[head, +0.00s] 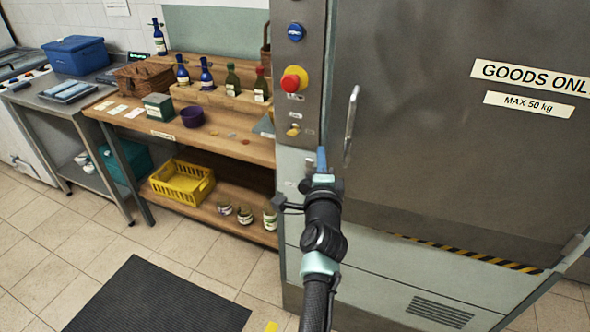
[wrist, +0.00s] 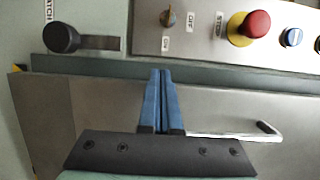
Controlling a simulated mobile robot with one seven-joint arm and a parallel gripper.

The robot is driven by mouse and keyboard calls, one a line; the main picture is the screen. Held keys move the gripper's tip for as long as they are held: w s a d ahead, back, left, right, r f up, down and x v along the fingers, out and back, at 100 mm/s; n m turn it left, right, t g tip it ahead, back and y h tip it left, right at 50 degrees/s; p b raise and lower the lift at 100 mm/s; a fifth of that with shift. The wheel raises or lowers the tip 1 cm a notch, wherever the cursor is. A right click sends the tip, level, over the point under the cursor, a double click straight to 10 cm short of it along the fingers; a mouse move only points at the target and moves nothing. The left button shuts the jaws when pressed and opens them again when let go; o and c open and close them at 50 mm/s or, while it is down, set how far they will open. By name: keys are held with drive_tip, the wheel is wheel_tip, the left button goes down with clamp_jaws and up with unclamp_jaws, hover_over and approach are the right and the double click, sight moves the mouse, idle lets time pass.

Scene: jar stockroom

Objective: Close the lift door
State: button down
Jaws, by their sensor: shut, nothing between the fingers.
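The lift door (head: 440,140) is a large grey steel panel with a GOODS ONLY sign and an upright bar handle (head: 351,125) near its left edge. In the wrist view the door (wrist: 85,105) lies close beside the control panel, with a narrow greenish strip between them; whether it is fully shut I cannot tell. My gripper (head: 321,158) is left of and below the handle. Its blue fingers (wrist: 160,75) are together and empty, over the door's edge; contact is unclear. A black latch knob (wrist: 61,38) sits at one end of a slot beside the control panel.
The control panel (head: 300,75) carries a red stop button (head: 294,79), a blue button (head: 296,32) and an ON/OFF switch (wrist: 168,18). A wooden bench (head: 235,142) with bottles and jars stands left. A black mat (head: 155,300) lies on the open tiled floor.

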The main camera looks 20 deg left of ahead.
drive_tip(key=s+a+p, duration=0.4)
drive_tip(key=s+a, duration=0.1)
drive_tip(key=a, duration=0.2)
drive_tip(key=s+d+r+n+t, duration=0.1)
drive_tip(key=d+r+n+t, duration=0.15)
drive_tip(key=r, duration=0.75)
drive_tip(key=s+d+r+n+t, duration=0.1)
drive_tip(key=s+d+r+n, duration=0.15)
drive_tip(key=r, duration=0.75)
drive_tip(key=s+d+r+n+t, duration=0.1)
drive_tip(key=d+r+n, duration=0.25)
drive_tip(key=r, duration=0.65)
drive_tip(key=s+d+r+n+t+h, duration=0.2)
drive_tip(key=s+d+r+n, duration=0.1)
drive_tip(key=s+r, duration=0.7)
drive_tip(key=s+d+r+n+t+h, duration=0.2)
drive_tip(key=s+d+r, duration=0.4)
drive_tip(key=s+r, duration=0.4)
drive_tip(key=shift+s+n+t, duration=0.65)
drive_tip(key=shift+n, duration=0.3)
drive_tip(key=shift+d, duration=0.1)
